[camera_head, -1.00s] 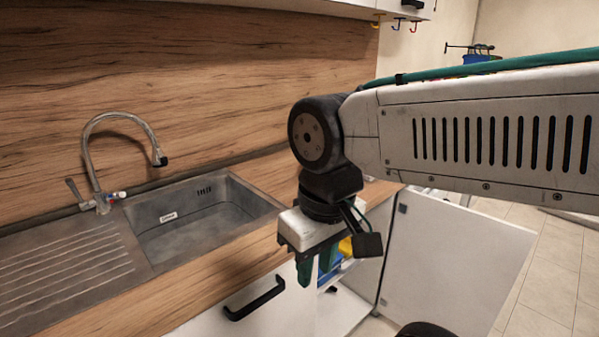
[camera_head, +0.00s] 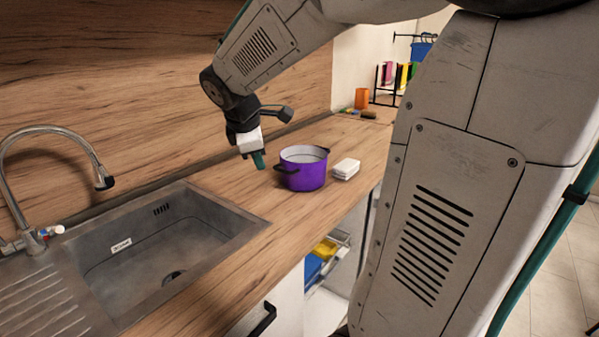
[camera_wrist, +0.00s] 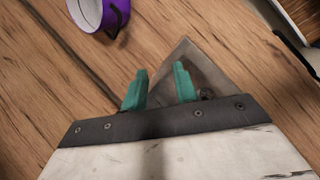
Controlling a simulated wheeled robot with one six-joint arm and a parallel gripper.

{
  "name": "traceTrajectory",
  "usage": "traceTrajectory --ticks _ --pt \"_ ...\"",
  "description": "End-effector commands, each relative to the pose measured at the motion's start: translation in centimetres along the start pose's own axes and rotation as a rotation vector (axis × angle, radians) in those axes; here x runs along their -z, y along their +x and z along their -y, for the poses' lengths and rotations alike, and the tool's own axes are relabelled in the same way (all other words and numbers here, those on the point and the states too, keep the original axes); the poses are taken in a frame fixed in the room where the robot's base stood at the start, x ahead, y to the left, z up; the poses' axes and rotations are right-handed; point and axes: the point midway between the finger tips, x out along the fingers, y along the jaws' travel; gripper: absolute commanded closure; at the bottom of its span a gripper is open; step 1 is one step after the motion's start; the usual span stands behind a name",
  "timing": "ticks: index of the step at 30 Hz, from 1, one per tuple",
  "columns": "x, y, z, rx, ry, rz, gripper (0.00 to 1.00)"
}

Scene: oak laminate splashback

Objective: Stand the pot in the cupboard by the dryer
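A purple pot (camera_head: 304,171) with a white inside and dark handles stands upright on the wooden counter, right of the sink. My gripper (camera_head: 259,161) is above the counter, left of the pot and apart from it. In the wrist view the pot (camera_wrist: 112,18) is cut off at the top edge. There the two green fingers of my gripper (camera_wrist: 161,88) stand apart with nothing between them. The cupboard under the counter (camera_head: 330,290) is open at the front, with blue and yellow things inside. The dryer cannot be made out.
A white block (camera_head: 346,168) lies on the counter right of the pot. The sink (camera_head: 165,250) and tap (camera_head: 60,160) are at left. An orange cup (camera_head: 361,98) and a black rack (camera_head: 388,85) stand at the far end.

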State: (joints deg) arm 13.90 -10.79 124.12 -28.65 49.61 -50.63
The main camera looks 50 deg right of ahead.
Motion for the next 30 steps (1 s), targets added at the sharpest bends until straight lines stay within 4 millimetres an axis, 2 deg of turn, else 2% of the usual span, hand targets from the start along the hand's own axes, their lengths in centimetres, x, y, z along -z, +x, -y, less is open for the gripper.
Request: traceTrajectory --ticks 1,6,9,12,15,18,30 --pt "-0.2 2.3 -3.0 -0.024 -0.113 0.031 0.71" --pt "-1.5 9.5 -11.6 -0.102 -0.539 0.127 0.71" --pt "-2.4 13.7 -15.2 -0.124 -0.761 0.174 0.71" --pt "-3.2 17.0 -17.6 -0.135 -0.933 0.210 0.71" --pt "-3.7 19.2 -19.0 -0.141 -1.050 0.233 0.71" --pt "-4.1 20.5 -19.7 -0.142 -1.111 0.245 0.71" --pt "-4.9 24.4 -20.6 -0.141 -1.128 0.247 0.71"
